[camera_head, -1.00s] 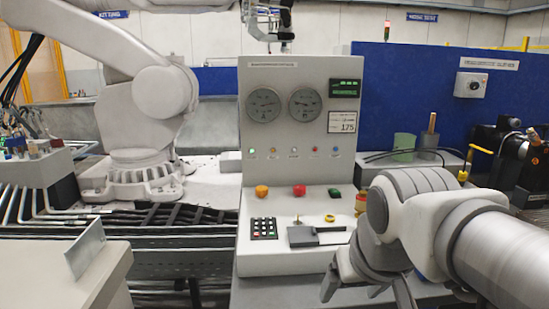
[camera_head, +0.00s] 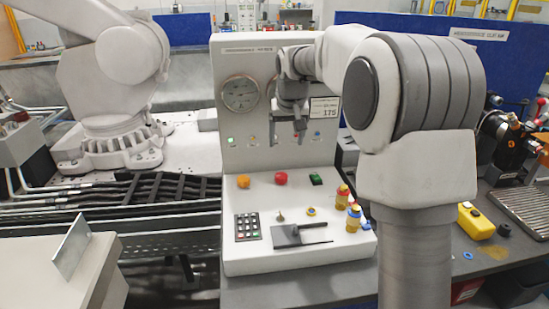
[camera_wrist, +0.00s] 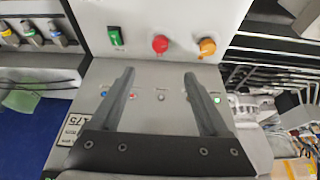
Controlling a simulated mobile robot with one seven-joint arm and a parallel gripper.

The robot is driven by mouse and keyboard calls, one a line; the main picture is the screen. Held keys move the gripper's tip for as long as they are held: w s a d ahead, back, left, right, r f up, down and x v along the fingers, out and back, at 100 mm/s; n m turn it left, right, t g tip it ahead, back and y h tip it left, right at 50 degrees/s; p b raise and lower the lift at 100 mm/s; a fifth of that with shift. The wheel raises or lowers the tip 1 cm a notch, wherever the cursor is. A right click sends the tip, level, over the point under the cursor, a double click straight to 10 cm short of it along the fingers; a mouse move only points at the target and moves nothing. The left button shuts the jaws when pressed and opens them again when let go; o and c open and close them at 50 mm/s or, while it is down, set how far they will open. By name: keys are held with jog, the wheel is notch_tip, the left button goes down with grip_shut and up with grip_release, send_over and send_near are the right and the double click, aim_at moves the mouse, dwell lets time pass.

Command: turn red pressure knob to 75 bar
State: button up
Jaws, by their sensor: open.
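The red knob (camera_head: 281,178) sits on the sloped console of the control panel (camera_head: 262,215), between an orange knob (camera_head: 243,181) and a green switch (camera_head: 316,179). In the wrist view the red knob (camera_wrist: 160,44) lies beyond and between my spread fingertips. My gripper (camera_head: 289,133) is open and empty, pointing down in front of the upright panel face, above the knob and apart from it. The left gauge (camera_head: 240,94) shows, its reading too small to tell. The right gauge is mostly hidden behind my gripper. A card reading 175 (camera_head: 325,109) is partly visible.
A white robot arm (camera_head: 110,80) stands at left. A yellow box (camera_head: 475,222) lies on the right bench.

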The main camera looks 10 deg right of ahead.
jog(key=b, duration=0.1)
send_near(281, 175)
jog(key=x, duration=0.8)
jog(key=shift+w+f, duration=0.15)
jog(key=shift+f, duration=0.1)
grip_shut()
